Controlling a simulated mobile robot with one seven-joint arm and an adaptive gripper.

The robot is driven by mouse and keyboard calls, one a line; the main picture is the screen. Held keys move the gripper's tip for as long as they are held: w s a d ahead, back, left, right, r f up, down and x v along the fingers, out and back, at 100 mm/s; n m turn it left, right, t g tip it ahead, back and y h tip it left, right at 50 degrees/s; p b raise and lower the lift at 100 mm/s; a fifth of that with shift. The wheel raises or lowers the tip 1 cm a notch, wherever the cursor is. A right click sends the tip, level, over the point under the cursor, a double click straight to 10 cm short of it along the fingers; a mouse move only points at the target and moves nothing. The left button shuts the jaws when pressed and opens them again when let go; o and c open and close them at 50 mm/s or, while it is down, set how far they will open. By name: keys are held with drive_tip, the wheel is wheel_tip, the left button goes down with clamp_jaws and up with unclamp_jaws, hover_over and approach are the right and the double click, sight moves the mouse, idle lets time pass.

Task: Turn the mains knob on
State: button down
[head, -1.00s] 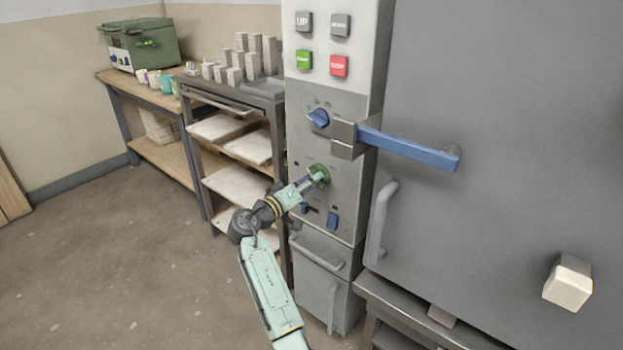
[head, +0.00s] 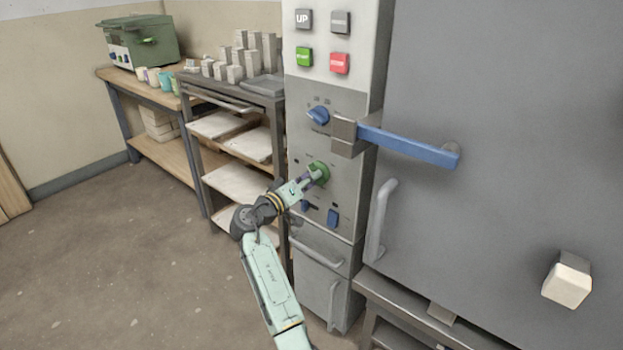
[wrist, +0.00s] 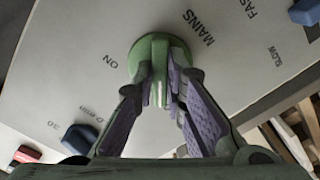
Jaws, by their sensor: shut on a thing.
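The mains knob (wrist: 152,50) is a round green knob with a raised grip bar, on the grey control panel. It also shows in the head view (head: 319,171), partly covered by my gripper. In the wrist view, "MAINS" is printed to its upper right and "ON" to its left. The bar runs roughly up and down in that view and does not point straight at "ON". My gripper (wrist: 160,86) is shut on the knob, its purple-padded fingers on either side of the bar. It also shows at the panel in the head view (head: 309,178).
A blue knob (head: 317,116) and a blue door handle (head: 410,147) are above and right of the green knob. A blue switch (head: 333,218) sits below it. A shelf rack (head: 232,95) stands left of the panel. The floor at left is clear.

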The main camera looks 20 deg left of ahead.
drive_tip(key=shift+f+b, duration=0.1)
drive_tip(key=shift+b, duration=0.3)
drive_tip(key=shift+a+m+b, duration=0.1)
drive_tip(key=shift+m+b, duration=8.8)
drive_tip(key=shift+b, duration=3.1)
drive_tip(key=c, duration=1.6)
unclamp_jaws()
drive_tip(key=shift+c, duration=0.2)
